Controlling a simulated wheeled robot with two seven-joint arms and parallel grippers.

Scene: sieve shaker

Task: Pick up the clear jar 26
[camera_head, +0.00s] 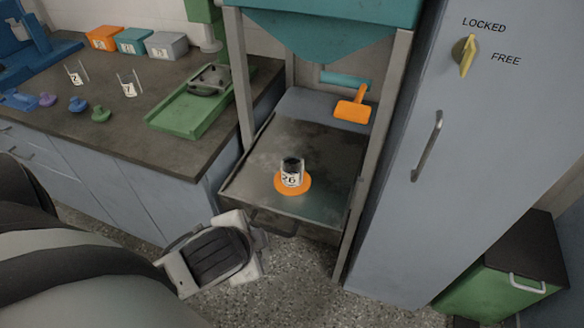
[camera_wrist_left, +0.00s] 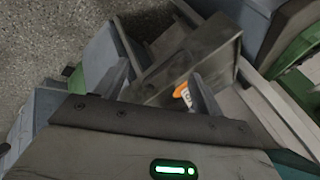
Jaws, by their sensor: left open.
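The clear jar 26 (camera_head: 291,172) stands upright on an orange disc (camera_head: 279,187), on the dark metal tray (camera_head: 325,197) inside the frame. Its label reads 26 and its upper part looks dark. My left gripper (camera_head: 250,245) is in front of the tray's near edge, apart from the jar; its fingers are hard to make out in the head view. In the left wrist view, the two fingers of this gripper (camera_wrist_left: 162,84) are spread with nothing between them touching. The jar (camera_wrist_left: 187,98) and disc (camera_wrist_left: 181,89) show small beyond them, near the right finger. My right gripper is out of view.
Frame posts flank the tray, with a teal hopper (camera_head: 330,30) above. An orange-headed tool (camera_head: 352,110) is behind the tray. A grey cabinet (camera_head: 440,180) stands right. The left counter (camera_head: 140,150) holds jars 2 (camera_head: 75,78) and 7 (camera_head: 128,88), and a green tray (camera_head: 178,122).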

